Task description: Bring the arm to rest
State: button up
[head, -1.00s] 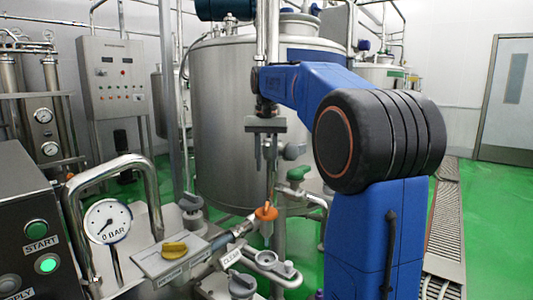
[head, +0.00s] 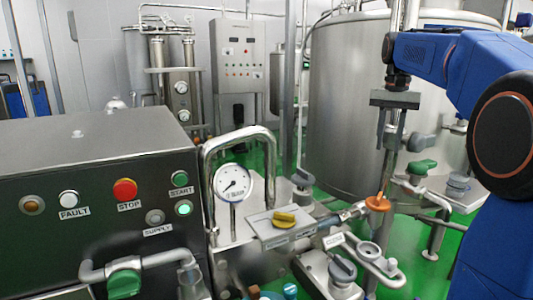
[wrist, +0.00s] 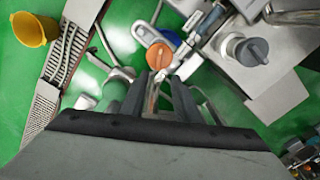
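My gripper (head: 390,149) hangs from my blue arm at the right of the head view, pointing down. Its two fingers are apart with nothing between them. It is above an orange valve handle (head: 377,203), clear of it in the head view. In the wrist view, my gripper (wrist: 160,85) shows its two dark fingers with a gap, and the orange handle (wrist: 159,56) lies beyond the tips.
A control box (head: 90,200) with lit green lamp stands at the left. A gauge (head: 233,184), a bent steel pipe and a yellow handle (head: 284,218) are in the middle. A large tank (head: 350,100) stands behind. A yellow bucket (wrist: 34,29) is on the green floor.

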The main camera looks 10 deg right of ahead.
jog(key=s+a+f+n+t, duration=0.1)
jog(key=s+a+f+n, duration=0.1)
jog(key=s+a+f, duration=0.3)
jog(key=s+a+f+n+t, duration=0.2)
jog(key=s+a+f, duration=0.3)
jog(key=s+f, duration=0.7)
jog(key=s+a+f+n+t, duration=0.1)
jog(key=s+a+f+n, duration=0.2)
jog(key=s+f, duration=0.6)
jog(key=s+a, duration=0.2)
jog(key=s, duration=0.2)
jog(key=shift+a+f+n+t, duration=0.2)
jog(key=shift+f+n+t, duration=0.1)
jog(key=shift+n+t, duration=0.1)
